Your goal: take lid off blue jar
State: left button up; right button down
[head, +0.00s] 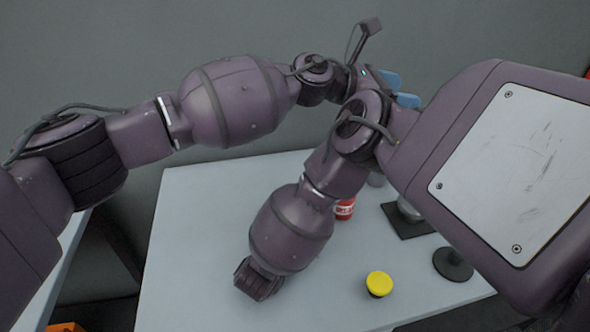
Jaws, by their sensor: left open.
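My left arm comes in from the left and reaches over the far side of the table. Its gripper (396,91) has two blue finger pads, which stand apart with nothing seen between them. It is partly hidden behind my right arm. I cannot pick out a blue jar or its lid; my arms cover part of the table. A small round thing with a yellow top (380,283) and a dark lower part stands near the table's front. My right arm hangs over the middle of the table, and its gripper does not show.
The pale table (200,237) is bare on its left. A red can-like thing (345,209) stands behind my right arm. A dark square plate (408,228) with a grey object on it and a dark round base (453,265) are at the right. A grey wall stands behind.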

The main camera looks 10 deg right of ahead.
pick_arm(q)
jog(key=w+a+r+n+t+h, duration=0.1)
jog(key=w+r+n+t, duration=0.2)
jog(key=w+n+t, duration=0.45)
jog(key=w+a+f+n+t+y, duration=0.5)
jog(key=n+y, duration=0.1)
jog(key=n, duration=0.2)
jog(key=s+a+f+g+y, duration=0.3)
jog(key=a+f, duration=0.1)
jog(key=s+a+f+g+y, duration=0.4)
jog(key=f, duration=0.1)
jog(key=s+a+f+g+y, duration=0.3)
jog(key=s+a+f, duration=0.1)
jog(key=shift+a+f+y, duration=0.15)
jog(key=shift+f+y, duration=0.05)
jog(key=shift+y, duration=0.2)
jog(key=shift+s+f+g, duration=0.15)
jog(key=shift+f+g, duration=0.1)
jog(key=shift+f, duration=3.75)
